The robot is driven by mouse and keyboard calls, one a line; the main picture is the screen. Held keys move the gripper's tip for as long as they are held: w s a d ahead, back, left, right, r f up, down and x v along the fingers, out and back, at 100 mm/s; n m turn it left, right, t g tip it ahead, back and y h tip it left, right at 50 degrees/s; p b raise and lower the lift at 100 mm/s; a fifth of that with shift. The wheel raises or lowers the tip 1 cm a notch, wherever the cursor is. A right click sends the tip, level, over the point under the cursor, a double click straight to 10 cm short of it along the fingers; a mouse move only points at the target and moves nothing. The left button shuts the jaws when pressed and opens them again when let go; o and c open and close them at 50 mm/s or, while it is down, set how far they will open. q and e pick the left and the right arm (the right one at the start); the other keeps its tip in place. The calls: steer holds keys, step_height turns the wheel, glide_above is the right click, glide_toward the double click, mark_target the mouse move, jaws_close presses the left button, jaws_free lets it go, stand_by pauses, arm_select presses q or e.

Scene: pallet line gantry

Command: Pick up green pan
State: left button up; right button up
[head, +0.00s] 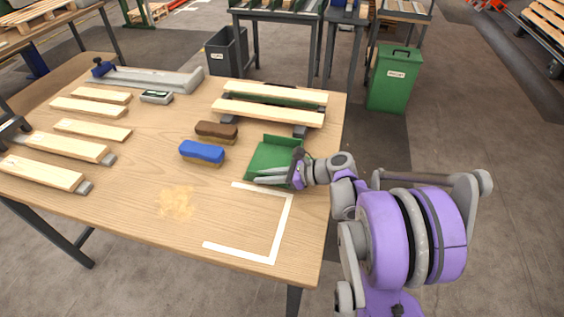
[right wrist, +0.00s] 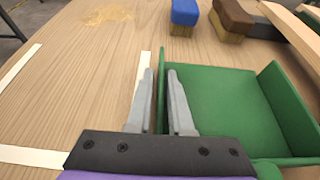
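The green pan (head: 270,158) lies on the wooden table near its right edge. It has a flat floor and raised walls, and it shows in the right wrist view (right wrist: 220,105) on the right. My right gripper (head: 262,177) is at the pan's near side. In the right wrist view its two fingers (right wrist: 160,75) stand a little apart, one on each side of the pan's thin side wall. A narrow gap shows between the fingers, so it looks open. My left gripper is not in view.
A blue brush (head: 202,152) and a brown brush (head: 216,131) lie left of the pan. Planks on supports (head: 272,113) stand behind it. White corner tape (head: 278,232) and sawdust (head: 176,202) mark the front. A green bin (head: 395,78) stands beyond the table.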

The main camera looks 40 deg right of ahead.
jaws_close()
steer(key=shift+r, duration=0.1)
stand_by(1.2)
